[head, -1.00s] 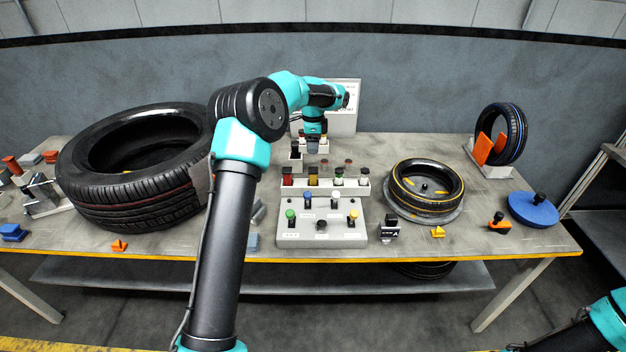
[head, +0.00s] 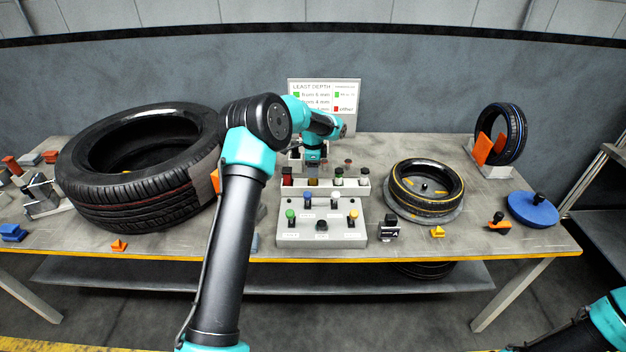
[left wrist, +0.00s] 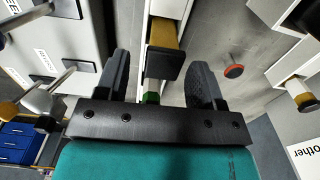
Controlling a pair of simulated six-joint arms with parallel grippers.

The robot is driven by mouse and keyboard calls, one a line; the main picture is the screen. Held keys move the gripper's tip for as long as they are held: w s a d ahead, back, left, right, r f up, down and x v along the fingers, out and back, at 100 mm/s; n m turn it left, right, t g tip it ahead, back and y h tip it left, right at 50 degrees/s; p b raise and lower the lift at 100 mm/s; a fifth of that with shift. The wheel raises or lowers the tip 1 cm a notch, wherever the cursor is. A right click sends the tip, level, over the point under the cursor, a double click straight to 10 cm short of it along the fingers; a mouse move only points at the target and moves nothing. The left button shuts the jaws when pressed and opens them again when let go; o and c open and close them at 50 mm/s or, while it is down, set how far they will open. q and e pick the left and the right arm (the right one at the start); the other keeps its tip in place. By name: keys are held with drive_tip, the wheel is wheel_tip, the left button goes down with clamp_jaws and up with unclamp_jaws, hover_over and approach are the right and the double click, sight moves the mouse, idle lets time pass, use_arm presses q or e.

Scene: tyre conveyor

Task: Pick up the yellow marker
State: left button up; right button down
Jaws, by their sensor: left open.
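In the head view a yellow-brown marker (head: 313,182) with a dark top stands in the white rack (head: 325,191), between a red-topped and a green-topped one. My left gripper (head: 313,165) is just above and behind that rack. In the left wrist view my left gripper (left wrist: 160,65) is open. A yellow-banded piece with a black end (left wrist: 165,62) shows between its fingers, apparently not gripped. A green piece (left wrist: 151,98) is partly hidden near the palm. My right arm shows at the lower right of the head view; its gripper is out of frame.
A large tyre (head: 140,180) lies left of my left arm. A control panel (head: 321,238) with several knobs stands in front of the rack. A small tyre (head: 427,203) lies to its right. A sign board (head: 340,95) stands behind.

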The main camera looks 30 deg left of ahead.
use_arm(q)
drive_tip(key=shift+w+d+f, duration=0.1)
drive_tip(key=shift+w+f, duration=0.05)
drive_tip(key=shift+f, duration=1.15)
drive_tip(key=shift+w+f, duration=0.1)
drive_tip(key=shift+f, duration=1.2)
drive_tip(key=c, duration=0.9)
drive_tip(key=shift+r, duration=0.1)
wheel_tip(320, 180, up, 10)
drive_tip(key=shift+f, duration=0.1)
